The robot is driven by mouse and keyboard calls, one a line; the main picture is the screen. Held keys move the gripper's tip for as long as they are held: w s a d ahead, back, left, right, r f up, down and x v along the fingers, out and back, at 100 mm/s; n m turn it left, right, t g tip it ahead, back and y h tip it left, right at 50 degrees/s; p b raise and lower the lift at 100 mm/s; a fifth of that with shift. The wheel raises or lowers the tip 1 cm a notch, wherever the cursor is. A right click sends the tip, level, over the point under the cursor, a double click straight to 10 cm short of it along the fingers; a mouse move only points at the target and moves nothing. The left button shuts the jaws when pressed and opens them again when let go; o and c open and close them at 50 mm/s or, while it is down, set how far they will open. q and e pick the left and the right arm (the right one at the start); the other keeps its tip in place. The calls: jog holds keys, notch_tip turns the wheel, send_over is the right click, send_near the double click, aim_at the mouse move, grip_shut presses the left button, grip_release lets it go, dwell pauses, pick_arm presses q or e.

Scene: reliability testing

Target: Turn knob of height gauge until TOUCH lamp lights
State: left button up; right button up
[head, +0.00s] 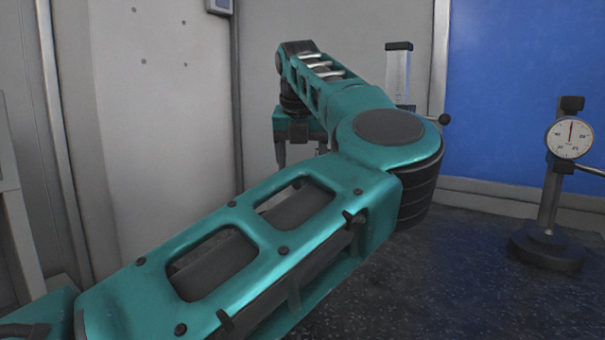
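A height gauge (398,75) stands behind my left arm, with a pale scale column and a dark top cap. Its lower part is hidden by the arm. A black ball knob (444,119) on a thin rod shows just right of my arm's elbow, seemingly part of this gauge. No TOUCH lamp can be made out. My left gripper (301,155) points down, left of the gauge and apart from its visible parts. Its two fingers look spread with nothing between them. My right gripper is not in view.
A round dial indicator (569,138) on a black post and round base stands at the right. The dark speckled tabletop (450,270) is clear between it and my arm. A blue panel (525,90) and grey walls stand behind. My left arm covers much of the middle.

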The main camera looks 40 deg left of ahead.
pick_arm(q)
jog(key=shift+x, duration=1.5)
jog(key=c, duration=1.1)
